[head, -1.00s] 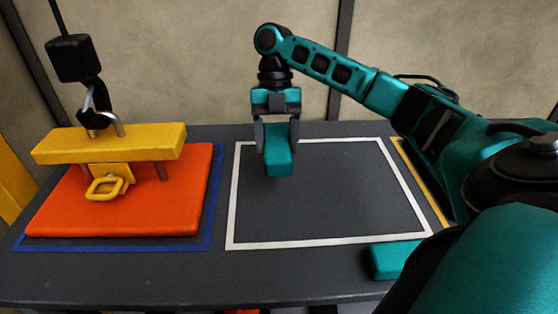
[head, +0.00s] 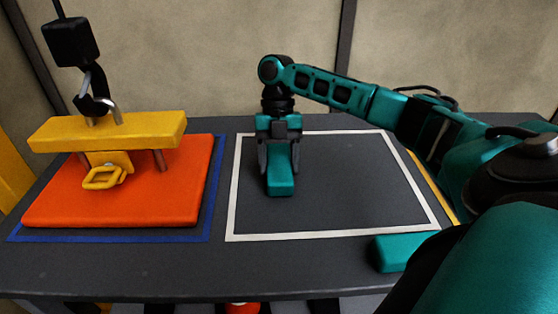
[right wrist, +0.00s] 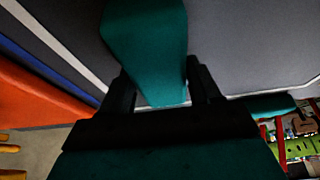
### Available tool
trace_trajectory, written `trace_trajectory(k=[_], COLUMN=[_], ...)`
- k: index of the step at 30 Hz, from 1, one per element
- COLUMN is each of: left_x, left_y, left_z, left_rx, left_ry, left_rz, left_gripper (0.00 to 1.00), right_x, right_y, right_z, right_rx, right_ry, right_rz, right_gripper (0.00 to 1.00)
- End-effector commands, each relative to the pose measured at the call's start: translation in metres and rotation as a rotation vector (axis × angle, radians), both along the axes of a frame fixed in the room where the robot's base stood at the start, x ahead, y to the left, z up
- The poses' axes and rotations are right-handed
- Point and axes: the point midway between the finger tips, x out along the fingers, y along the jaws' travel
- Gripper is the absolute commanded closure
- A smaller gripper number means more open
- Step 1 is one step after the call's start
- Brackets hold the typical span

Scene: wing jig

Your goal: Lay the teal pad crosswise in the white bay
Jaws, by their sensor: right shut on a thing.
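A teal pad (head: 281,184) is held in my right gripper (head: 279,166), over the left part of the white-outlined bay (head: 232,196). The gripper points down, its two fingers on either side of the pad. The pad's long side runs from back to front in the head view. It is at or just above the dark surface; I cannot tell if it touches. In the right wrist view the pad (right wrist: 150,50) sits between the black fingers (right wrist: 160,90). My left gripper is not in view.
A second teal block (head: 400,251) lies at the bay's front right, partly behind my arm. The bay's middle and right are clear.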

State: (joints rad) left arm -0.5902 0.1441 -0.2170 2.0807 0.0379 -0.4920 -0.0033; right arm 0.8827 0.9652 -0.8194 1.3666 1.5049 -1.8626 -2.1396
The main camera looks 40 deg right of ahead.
Motion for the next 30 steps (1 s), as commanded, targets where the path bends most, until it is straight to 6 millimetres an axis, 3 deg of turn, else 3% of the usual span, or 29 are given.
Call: trace_trajectory(k=[9,17,22,30], left_x=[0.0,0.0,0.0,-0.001], left_y=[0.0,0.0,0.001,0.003], left_z=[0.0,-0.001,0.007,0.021], left_rx=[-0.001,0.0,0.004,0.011], left_ry=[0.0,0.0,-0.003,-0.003], left_rz=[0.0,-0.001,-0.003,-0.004], left_gripper=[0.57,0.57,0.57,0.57], right_x=[0.0,0.0,0.006,0.024], right_y=[0.0,0.0,-0.004,-0.018], right_z=[-0.001,0.001,0.022,0.078], right_rx=[0.001,-0.001,0.001,0.002], right_ry=[0.001,-0.001,-0.002,-0.003], right_rz=[0.0,0.0,-0.001,-0.002], right_gripper=[0.12,0.12,0.12,0.12])
